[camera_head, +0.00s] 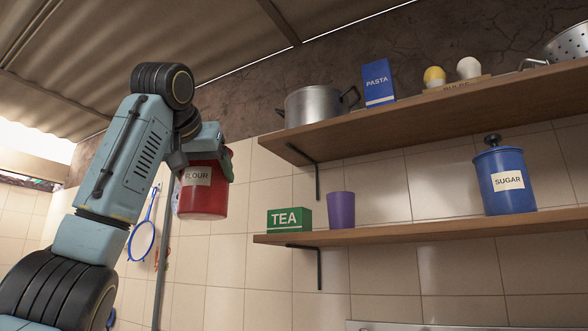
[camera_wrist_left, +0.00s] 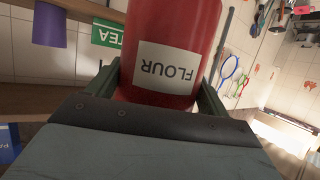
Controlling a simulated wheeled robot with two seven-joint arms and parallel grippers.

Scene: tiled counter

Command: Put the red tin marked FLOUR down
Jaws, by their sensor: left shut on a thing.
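The red tin marked FLOUR (camera_head: 205,195) hangs in the air in the head view, left of the shelves, and looks roughly upright. My left gripper (camera_head: 205,165) is shut on it, with its fingers around the upper part of the tin. In the left wrist view the red tin (camera_wrist_left: 172,40) fills the middle top, with its label upside down. The left gripper's fingers (camera_wrist_left: 158,88) show on both sides of it. The far side of the tin is hidden. My right gripper is in neither view.
The lower shelf (camera_head: 420,231) holds a green TEA box (camera_head: 289,220), a purple cup (camera_head: 341,210) and a blue SUGAR tin (camera_head: 504,180), with free room between cup and tin. Utensils hang behind.

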